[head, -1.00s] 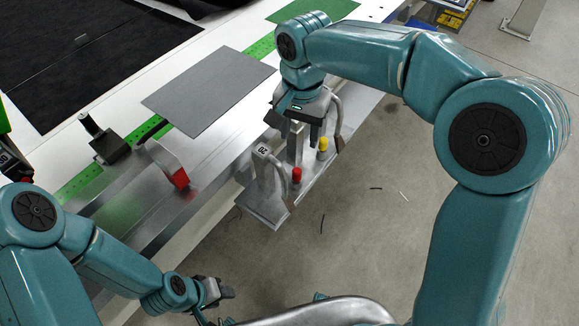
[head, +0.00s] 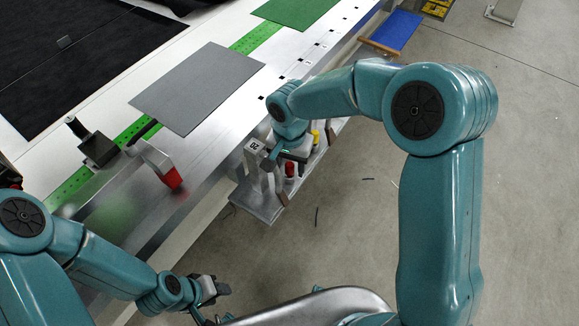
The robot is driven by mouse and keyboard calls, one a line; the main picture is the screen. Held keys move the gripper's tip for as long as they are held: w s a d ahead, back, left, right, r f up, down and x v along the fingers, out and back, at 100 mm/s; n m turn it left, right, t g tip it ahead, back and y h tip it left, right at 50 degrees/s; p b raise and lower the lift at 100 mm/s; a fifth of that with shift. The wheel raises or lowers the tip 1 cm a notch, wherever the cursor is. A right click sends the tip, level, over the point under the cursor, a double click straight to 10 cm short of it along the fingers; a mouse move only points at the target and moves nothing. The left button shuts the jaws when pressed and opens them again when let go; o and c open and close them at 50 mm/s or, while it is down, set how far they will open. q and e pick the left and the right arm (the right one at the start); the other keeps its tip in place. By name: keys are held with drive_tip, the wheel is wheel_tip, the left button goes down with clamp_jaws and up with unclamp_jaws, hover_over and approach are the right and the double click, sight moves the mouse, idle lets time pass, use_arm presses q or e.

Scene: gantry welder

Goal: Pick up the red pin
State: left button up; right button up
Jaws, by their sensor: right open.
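The red pin (head: 290,170) stands upright on a small grey metal shelf (head: 257,205) at the table's edge, partly hidden by my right gripper. A yellow pin (head: 315,137) stands behind it, also partly covered. My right gripper (head: 282,160) is open, over the shelf just above and left of the red pin in the picture. Its fingertips are partly hidden, and I cannot tell whether they touch the pin. My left gripper (head: 212,289) is low at the bottom, away from the shelf; its jaw opening is unclear.
A tag marked 20 (head: 254,146) and upright metal parts crowd the shelf by my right gripper. A clamp with a red tip (head: 172,178) stands on the table to the left. A grey plate (head: 197,87) lies behind. Floor right of the shelf is mostly clear.

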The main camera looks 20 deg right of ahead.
sight(289, 164)
drive_tip(key=shift+f, duration=0.75)
clamp_jaws()
wheel_tip(289, 164, up, 22)
drive_tip(key=p, duration=0.2)
drive_tip(key=shift+r+p, duration=0.15)
drive_tip(key=shift+p, duration=0.25)
